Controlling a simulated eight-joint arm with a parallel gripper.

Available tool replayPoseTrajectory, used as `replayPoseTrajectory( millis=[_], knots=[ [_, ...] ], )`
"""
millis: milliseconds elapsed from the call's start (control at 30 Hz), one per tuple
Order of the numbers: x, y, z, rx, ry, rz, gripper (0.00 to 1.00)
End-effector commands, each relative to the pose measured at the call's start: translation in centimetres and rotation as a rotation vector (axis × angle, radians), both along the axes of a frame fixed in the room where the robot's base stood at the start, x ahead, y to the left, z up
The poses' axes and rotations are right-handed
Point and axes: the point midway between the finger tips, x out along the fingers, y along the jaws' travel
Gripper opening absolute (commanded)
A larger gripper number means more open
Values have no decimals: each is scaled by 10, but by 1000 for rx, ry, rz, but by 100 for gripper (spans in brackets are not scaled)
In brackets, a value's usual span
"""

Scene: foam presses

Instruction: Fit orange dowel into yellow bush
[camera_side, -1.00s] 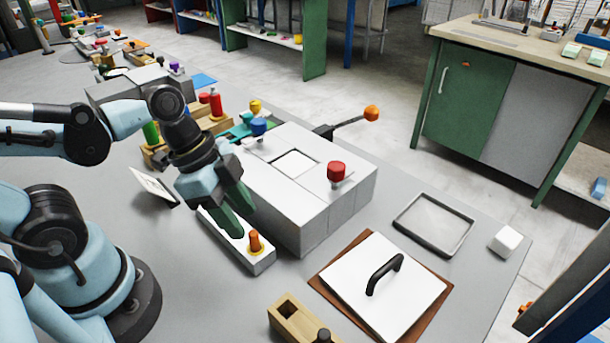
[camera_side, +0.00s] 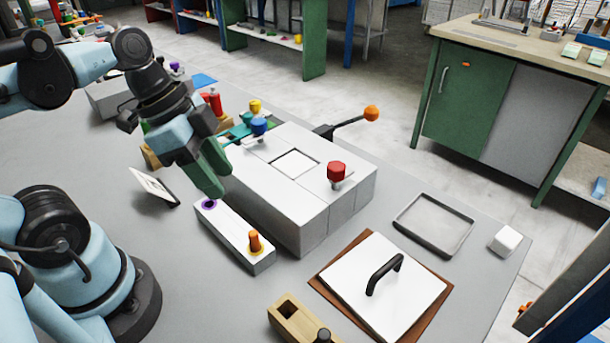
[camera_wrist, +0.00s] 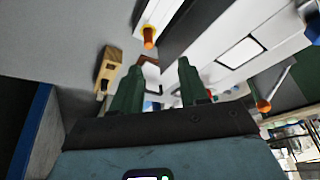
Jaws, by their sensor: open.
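The orange dowel (camera_side: 255,241) stands upright in the yellow bush (camera_side: 257,252) at the near end of a long white block (camera_side: 228,233). The dowel also shows in the wrist view (camera_wrist: 149,40). A purple-rimmed hole (camera_side: 209,204) is at the block's other end. My gripper (camera_side: 217,194), with green fingers, is above and behind that purple end, apart from the dowel. In the wrist view its two fingers (camera_wrist: 158,78) are spread with nothing between them.
A large white press box (camera_side: 318,218) with a red knob (camera_side: 337,171) and a blue knob (camera_side: 259,126) stands right of the block. A white plate with a black handle (camera_side: 385,275), a wooden block (camera_side: 299,318) and a grey tray (camera_side: 433,224) lie nearer.

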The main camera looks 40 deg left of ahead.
Motion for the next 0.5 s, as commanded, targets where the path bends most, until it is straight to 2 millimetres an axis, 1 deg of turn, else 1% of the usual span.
replayPoseTrajectory(
  millis=[100,300,400,500],
  knots=[
    [19,10,-10,14,-28,218,44],
    [53,26,-19,-25,-129,599,44],
    [64,30,-20,-65,-175,728,44],
    [71,33,-20,-96,-206,806,44]
  ],
)
